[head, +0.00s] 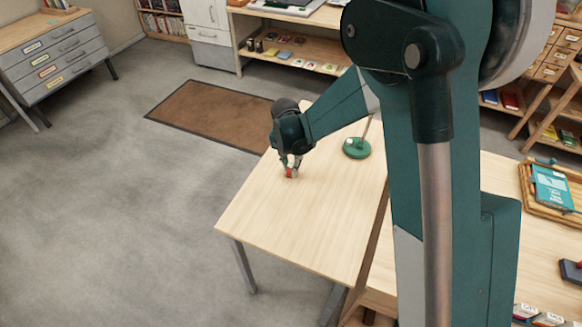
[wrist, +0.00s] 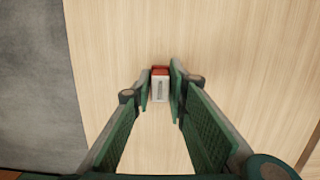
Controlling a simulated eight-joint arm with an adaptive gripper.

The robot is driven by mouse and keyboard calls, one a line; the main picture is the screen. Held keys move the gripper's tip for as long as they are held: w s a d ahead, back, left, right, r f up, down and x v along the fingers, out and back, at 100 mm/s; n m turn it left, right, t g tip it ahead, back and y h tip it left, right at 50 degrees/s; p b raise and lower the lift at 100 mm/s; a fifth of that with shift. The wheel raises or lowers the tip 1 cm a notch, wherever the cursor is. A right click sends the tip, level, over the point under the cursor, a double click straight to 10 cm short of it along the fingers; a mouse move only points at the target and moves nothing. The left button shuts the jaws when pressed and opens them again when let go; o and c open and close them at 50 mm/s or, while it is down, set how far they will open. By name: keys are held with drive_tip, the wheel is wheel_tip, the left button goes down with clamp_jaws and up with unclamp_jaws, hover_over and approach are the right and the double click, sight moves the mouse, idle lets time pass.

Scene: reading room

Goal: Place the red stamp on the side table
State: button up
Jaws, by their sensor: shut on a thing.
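The red stamp (head: 289,173) is a small block with a red end and a pale side. In the wrist view the stamp (wrist: 160,88) sits between the two green fingertips. My gripper (head: 291,168) is shut on it, and in the wrist view the fingers (wrist: 160,91) flank it on both sides. Both are over the pale wooden table (head: 268,215), towards its far left part. I cannot tell whether the stamp touches the tabletop. No label shows whether this is the side table.
A green lamp base (head: 357,149) stands on the table right of my gripper. A tray with a teal book (head: 552,187) lies at the right. The table's left edge is near, with grey floor (head: 120,220) beyond. The front left tabletop is clear.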

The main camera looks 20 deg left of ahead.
sight(290, 175)
drive_tip(key=shift+f, duration=0.15)
drive_tip(key=o, duration=0.9)
drive_tip(key=shift+s+r+p, duration=0.25)
drive_tip(key=shift+s+r, duration=0.05)
drive_tip(key=shift+r, duration=1.75)
drive_tip(key=shift+s+r+p, duration=0.2)
drive_tip(key=shift+s+r, duration=0.05)
drive_tip(key=shift+r, duration=1.8)
drive_tip(key=shift+s+r+p, duration=0.25)
drive_tip(key=shift+s+r, duration=0.05)
drive_tip(key=shift+r, duration=1.75)
drive_tip(key=shift+d, duration=0.1)
